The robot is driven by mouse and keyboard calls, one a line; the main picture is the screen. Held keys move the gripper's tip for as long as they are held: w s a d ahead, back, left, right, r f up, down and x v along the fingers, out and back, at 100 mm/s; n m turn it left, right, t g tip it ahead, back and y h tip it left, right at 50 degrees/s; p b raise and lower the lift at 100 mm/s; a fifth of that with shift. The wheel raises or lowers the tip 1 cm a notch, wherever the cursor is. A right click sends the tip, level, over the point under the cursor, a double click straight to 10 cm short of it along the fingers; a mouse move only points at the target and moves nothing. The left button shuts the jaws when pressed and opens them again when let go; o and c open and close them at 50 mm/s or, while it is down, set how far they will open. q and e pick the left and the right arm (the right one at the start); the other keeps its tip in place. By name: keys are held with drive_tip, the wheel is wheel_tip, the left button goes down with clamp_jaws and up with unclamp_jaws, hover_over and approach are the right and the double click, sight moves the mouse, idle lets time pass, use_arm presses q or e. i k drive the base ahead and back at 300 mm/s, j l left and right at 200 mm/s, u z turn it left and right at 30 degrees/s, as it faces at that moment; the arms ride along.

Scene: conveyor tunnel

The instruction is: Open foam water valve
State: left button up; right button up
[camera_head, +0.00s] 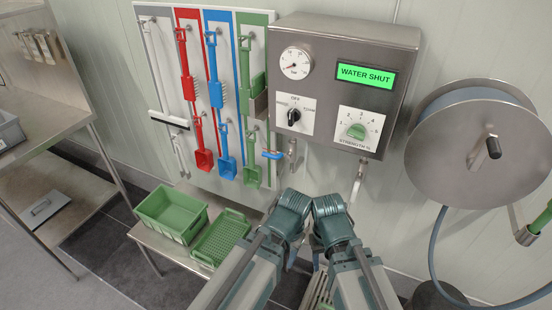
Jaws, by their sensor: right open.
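The steel foam station box (400,60) hangs on the wall, and its green display (366,75) reads WATER SHUT. A valve with a blue lever (272,155) sits on a short pipe (292,155) under the box's left end. The lever points left, about level. My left gripper (295,198) is below and slightly right of the lever, apart from it; its fingers cannot be made out. My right gripper (328,203) is beside it, further right, open and empty, and not touching the valve. Both point up toward the wall.
The box carries a gauge (296,62), a black selector knob (294,117) and a green dial (356,131). A second pipe (360,175) hangs under its right end. A hose reel (478,150) is at right. Brushes hang left; green crates (170,213) stand below them.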

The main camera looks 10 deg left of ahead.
sight(279, 155)
drive_tip(key=j+z, duration=0.15)
drive_tip(key=z, duration=0.45)
drive_tip(key=j+z, duration=0.25)
drive_tip(key=k+j+z, duration=0.25)
drive_tip(key=j, duration=0.15)
drive_tip(key=j+z, duration=0.25)
drive_tip(key=k+j+z, duration=0.1)
drive_tip(key=j, duration=0.35)
drive_tip(key=k+j, duration=0.3)
drive_tip(key=j, duration=0.15)
drive_tip(key=k+j+z, duration=0.15)
drive_tip(key=j, duration=0.3)
drive_tip(key=k+j, duration=0.25)
drive_tip(key=j, duration=0.15)
drive_tip(key=k+j+z, duration=0.15)
drive_tip(key=j, duration=0.25)
drive_tip(key=k+j, duration=0.55)
drive_tip(key=j, duration=0.3)
